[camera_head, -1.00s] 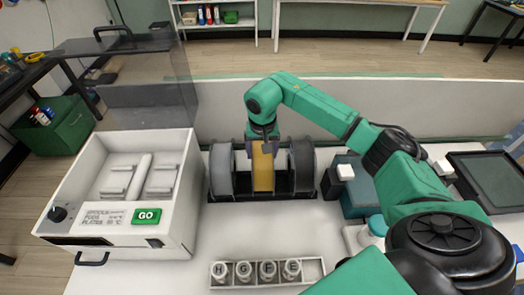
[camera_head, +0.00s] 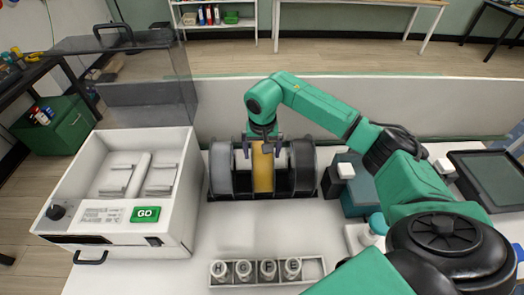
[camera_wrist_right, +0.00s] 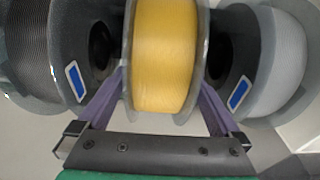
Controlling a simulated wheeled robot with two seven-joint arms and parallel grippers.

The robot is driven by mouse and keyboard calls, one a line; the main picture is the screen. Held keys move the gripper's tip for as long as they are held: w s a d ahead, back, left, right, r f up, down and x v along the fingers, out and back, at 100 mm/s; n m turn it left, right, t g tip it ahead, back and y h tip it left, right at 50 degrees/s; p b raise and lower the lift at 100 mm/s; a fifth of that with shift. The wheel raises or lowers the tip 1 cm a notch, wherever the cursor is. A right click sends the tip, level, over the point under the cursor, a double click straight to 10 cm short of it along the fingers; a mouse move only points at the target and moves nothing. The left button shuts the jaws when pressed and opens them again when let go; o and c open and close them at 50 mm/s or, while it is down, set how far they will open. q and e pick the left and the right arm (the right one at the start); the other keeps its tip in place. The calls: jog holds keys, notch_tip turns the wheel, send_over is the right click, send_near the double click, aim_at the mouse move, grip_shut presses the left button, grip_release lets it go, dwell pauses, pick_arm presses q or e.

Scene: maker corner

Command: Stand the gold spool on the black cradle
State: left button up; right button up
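The gold spool (camera_head: 263,172) stands upright in the black cradle (camera_head: 262,197), in the middle of the row, with other spools on both sides. My right gripper (camera_head: 265,147) is just above it, open, with one finger on each side of the spool. In the right wrist view the gold spool (camera_wrist_right: 164,55) fills the middle between the spread purple fingers (camera_wrist_right: 161,90). The fingers are close to its clear flanges; contact is hard to tell. The spool's underside is hidden. My left gripper is not in view.
A grey spool (camera_head: 221,170) and a dark spool (camera_head: 304,168) stand at the cradle's ends. A white machine (camera_head: 170,235) with a raised clear lid is at left. A rack (camera_head: 240,284) of lettered jars is in front. A teal box (camera_head: 353,200) is at right.

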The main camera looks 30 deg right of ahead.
jog(key=shift+r, duration=0.3)
notch_tip(320, 180, up, 14)
jog(key=s+b, duration=0.1)
jog(key=b, duration=0.1)
jog(key=shift+s+a, duration=0.3)
jog(key=shift+a, duration=0.1)
